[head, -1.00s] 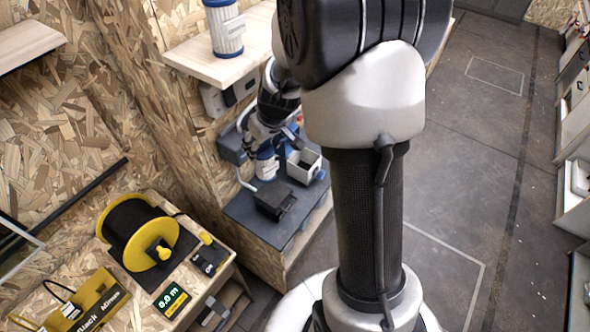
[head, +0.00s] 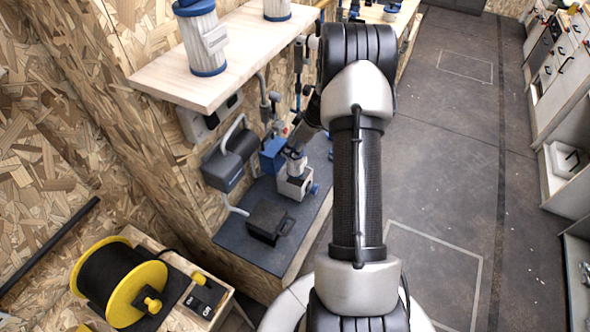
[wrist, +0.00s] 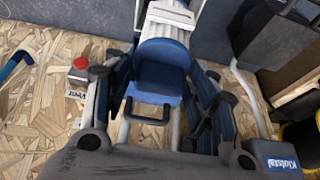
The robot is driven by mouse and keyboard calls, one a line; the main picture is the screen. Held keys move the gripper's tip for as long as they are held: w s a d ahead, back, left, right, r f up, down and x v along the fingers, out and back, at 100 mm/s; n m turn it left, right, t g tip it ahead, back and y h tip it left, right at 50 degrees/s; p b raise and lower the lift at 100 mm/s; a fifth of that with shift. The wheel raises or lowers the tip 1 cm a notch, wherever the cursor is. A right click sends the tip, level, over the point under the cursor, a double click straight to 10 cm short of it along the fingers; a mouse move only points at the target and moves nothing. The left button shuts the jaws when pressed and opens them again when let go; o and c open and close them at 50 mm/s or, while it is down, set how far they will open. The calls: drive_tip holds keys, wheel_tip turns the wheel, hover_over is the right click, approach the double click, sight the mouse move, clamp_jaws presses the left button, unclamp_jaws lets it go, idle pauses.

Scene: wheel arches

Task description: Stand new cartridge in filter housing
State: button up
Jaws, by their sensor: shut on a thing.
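My gripper (wrist: 160,100) fills the wrist view, its fingers on either side of a blue cap with a dark loop handle. The cap looks like the end of the cartridge (wrist: 160,75); a pale ribbed part shows beyond it.
A white pleated cartridge with blue ends (head: 202,42) stands on the wooden shelf (head: 170,80), another (head: 277,9) behind it. A black box (head: 268,221) lies on the bench (head: 238,237). A yellow-and-black reel (head: 120,281) is at lower left. The floor at right is clear.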

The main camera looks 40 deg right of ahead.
sight(295, 165)
wheel_tip(295, 165, down, 10)
drive_tip(key=shift+r+b, duration=0.2)
drive_tip(key=shift+b, duration=0.8)
drive_tip(key=shift+f, duration=0.15)
drive_tip(key=o, duration=1.5)
drive_tip(key=shift+c, duration=0.2)
drive_tip(key=p+v, duration=0.2)
drive_tip(key=v, duration=1)
drive_tip(key=shift+p, duration=0.3)
drive_tip(key=shift+s, duration=0.1)
